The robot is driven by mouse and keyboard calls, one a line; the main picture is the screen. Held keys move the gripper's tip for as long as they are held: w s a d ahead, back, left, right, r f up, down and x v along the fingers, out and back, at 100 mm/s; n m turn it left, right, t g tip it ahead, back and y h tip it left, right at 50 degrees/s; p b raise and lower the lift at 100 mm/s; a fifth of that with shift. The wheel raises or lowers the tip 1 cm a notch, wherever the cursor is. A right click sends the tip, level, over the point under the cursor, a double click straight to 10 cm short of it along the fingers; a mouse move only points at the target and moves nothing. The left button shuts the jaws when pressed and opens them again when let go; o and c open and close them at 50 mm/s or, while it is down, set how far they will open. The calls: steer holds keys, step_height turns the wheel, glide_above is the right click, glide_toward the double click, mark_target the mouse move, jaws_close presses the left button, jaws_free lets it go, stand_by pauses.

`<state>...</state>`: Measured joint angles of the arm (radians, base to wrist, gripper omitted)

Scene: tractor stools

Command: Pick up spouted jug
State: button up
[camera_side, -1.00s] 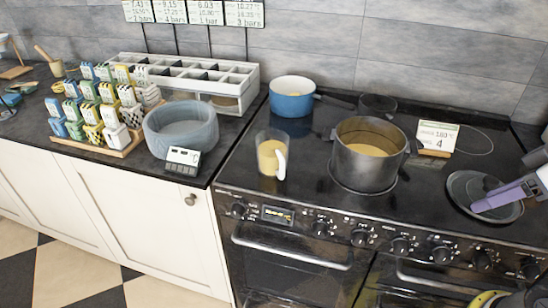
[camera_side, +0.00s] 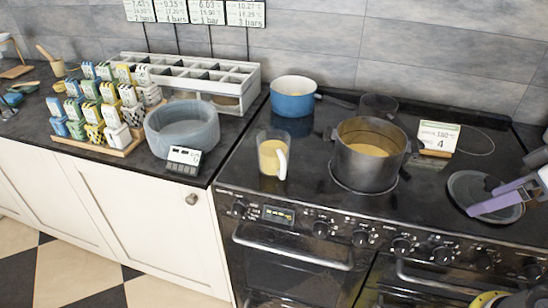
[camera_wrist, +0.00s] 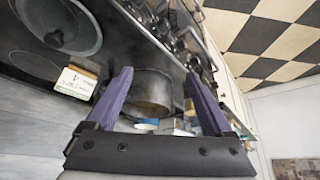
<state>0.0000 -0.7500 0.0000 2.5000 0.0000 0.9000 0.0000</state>
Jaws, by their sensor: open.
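The spouted jug (camera_side: 270,155) is a clear jug with yellow contents and a white handle on its right. It stands upright on the left front of the black stove top in the side view. I cannot clearly make out the jug in that view.
A steel pot (camera_side: 348,165) of yellow liquid stands between the jug and my gripper. A blue pot (camera_side: 292,104) is behind the jug, and a small sign (camera_side: 438,136) stands at the right.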

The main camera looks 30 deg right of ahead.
steer(key=shift+o, duration=0.7)
